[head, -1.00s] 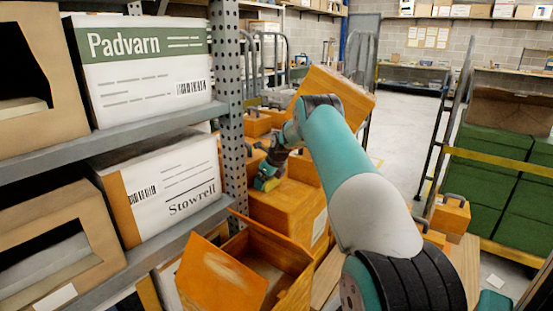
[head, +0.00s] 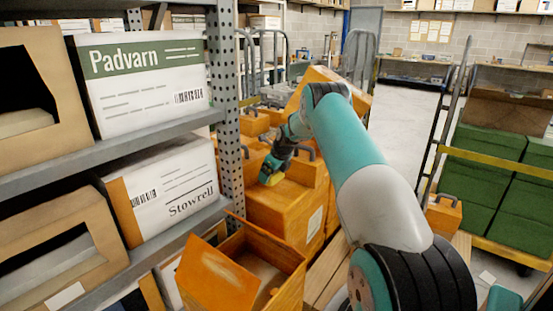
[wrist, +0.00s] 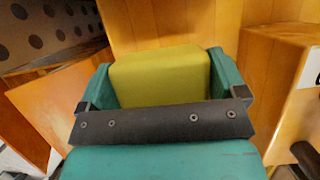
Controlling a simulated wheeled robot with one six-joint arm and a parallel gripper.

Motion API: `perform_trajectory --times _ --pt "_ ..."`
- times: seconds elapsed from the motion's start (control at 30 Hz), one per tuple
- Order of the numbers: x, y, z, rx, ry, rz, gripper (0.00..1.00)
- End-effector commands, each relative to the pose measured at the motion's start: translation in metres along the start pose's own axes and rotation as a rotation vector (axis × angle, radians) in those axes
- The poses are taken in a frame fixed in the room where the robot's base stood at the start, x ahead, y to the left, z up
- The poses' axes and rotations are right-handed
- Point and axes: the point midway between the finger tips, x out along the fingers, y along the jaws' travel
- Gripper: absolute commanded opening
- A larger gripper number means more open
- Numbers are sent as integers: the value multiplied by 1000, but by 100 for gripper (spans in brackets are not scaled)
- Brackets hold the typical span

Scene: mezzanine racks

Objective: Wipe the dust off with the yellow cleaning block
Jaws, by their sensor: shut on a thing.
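My gripper (head: 268,174) is shut on the yellow cleaning block (head: 271,181). In the wrist view the yellow block (wrist: 160,72) sits between the two teal fingers of my gripper (wrist: 162,78). In the head view the gripper is over or beside the top of a large orange box (head: 282,212); I cannot tell whether the block touches it. Below and nearer stands an open orange box (head: 288,285). Its raised flap (head: 215,278) carries a pale smear that could be dust. My arm hides part of the orange boxes behind it.
A grey rack (head: 150,138) with a perforated upright (head: 227,120) stands close on the left, holding white cartons (head: 165,190). Green crates (head: 485,170) on a railed cart stand at right. Clear floor (head: 410,110) lies beyond my arm.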

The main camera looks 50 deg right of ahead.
Motion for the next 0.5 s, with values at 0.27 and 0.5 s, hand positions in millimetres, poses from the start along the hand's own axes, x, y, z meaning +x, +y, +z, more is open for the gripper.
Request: perform_trajectory --times 0.27,0.5 --pt "-24 5 14 -6 -1 2 68" --pt "-29 7 18 -10 -1 3 68"
